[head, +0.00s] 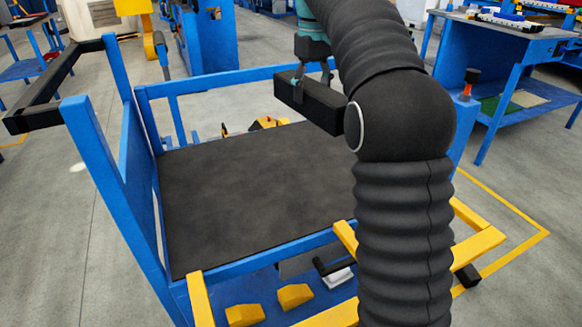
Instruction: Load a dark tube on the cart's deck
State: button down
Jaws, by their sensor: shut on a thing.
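My gripper (300,80), at the end of my black-sleeved arm, is shut on a dark tube (308,104). The tube is black, straight-sided and roughly level, and its right end is hidden behind my arm. It appears over the far right part of the cart's deck (230,205), and a gap to the deck cannot be measured from this view. The deck is a flat dark panel in a blue frame, and its visible part is bare. My arm hides the deck's right side.
A blue upright side with a black handle (50,90) stands at the cart's left. Yellow bars and yellow blocks (295,295) lie at the near edge. A blue workbench (500,60) stands at right. Grey floor is open at left.

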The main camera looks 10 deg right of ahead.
jog(key=w+a+f+n, duration=0.3)
jog(key=w+a+f, duration=0.4)
jog(key=w+f, duration=0.15)
jog(key=b, duration=0.3)
send_over(240, 172)
jog(key=shift+w+f, duration=0.1)
jog(key=shift+f, duration=5.05)
jog(key=shift+f, duration=0.1)
jog(key=shift+c, duration=1.1)
grip_release()
jog(key=shift+f, duration=0.15)
notch_tip(240, 172, up, 12)
jog(key=p, duration=0.2)
jog(key=shift+p, duration=0.4)
